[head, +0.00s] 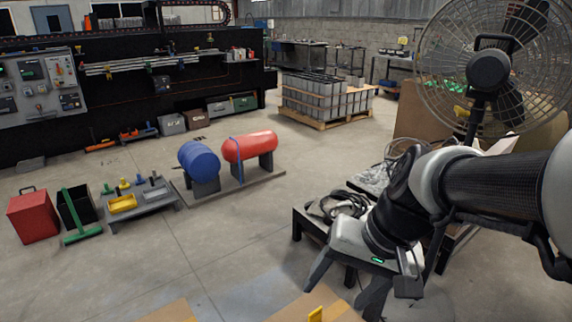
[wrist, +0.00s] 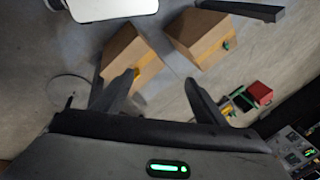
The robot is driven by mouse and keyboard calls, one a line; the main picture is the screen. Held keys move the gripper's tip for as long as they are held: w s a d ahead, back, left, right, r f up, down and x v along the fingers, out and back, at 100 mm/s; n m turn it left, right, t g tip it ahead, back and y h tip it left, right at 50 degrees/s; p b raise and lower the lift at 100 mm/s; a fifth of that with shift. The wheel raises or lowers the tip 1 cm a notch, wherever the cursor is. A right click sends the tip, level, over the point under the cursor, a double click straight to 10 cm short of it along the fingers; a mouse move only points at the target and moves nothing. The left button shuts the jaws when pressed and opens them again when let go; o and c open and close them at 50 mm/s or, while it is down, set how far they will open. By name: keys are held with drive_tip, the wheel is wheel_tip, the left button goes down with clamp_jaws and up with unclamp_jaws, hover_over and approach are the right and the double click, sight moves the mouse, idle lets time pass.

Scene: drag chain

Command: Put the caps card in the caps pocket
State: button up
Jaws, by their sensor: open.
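My gripper (head: 337,300) is open and empty at the lower right of the head view, above the floor. Its two spread fingers also show in the wrist view (wrist: 160,78). I cannot make out a caps card or a caps pocket by name. Two cardboard-coloured boxes, one on the left (wrist: 130,57) and one on the right (wrist: 195,35), lie beyond the fingers in the wrist view. The right one has a yellow strip and a small green piece (wrist: 229,43). In the head view a yellow piece (head: 315,314) stands at a box by the bottom edge.
A dark low table (head: 308,226) with coiled cable stands beside my arm, and a large fan (head: 490,70) behind it. A blue tank (head: 199,160) and a red tank (head: 250,146) lie on a base. A red box (head: 34,217) is at left. Middle floor is clear.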

drive_tip(key=w+d+f+m+y, duration=0.1)
drive_tip(key=w+f+m+y, duration=0.2)
drive_tip(key=w+f+m, duration=0.4)
drive_tip(key=w+d+f+m+y, duration=0.15)
drive_tip(key=f+m+y, duration=0.3)
drive_tip(key=f, duration=0.45)
drive_tip(key=m+t+h, duration=0.3)
drive_tip(key=m+t, duration=0.6)
drive_tip(key=m, duration=0.6)
approach(316, 313)
drive_tip(key=b+x, duration=0.3)
drive_tip(key=x, duration=0.2)
drive_tip(key=shift+w+r, duration=0.15)
drive_tip(key=shift+w, duration=0.2)
drive_tip(key=b+x, duration=0.1)
drive_tip(key=x, duration=0.1)
drive_tip(key=b+x, duration=0.1)
drive_tip(key=x, duration=0.2)
drive_tip(key=shift+s+a+f, duration=0.1)
drive_tip(key=shift+s+f, duration=0.05)
drive_tip(key=shift+f, duration=0.15)
drive_tip(key=shift+r, duration=0.1)
drive_tip(key=c, duration=1.2)
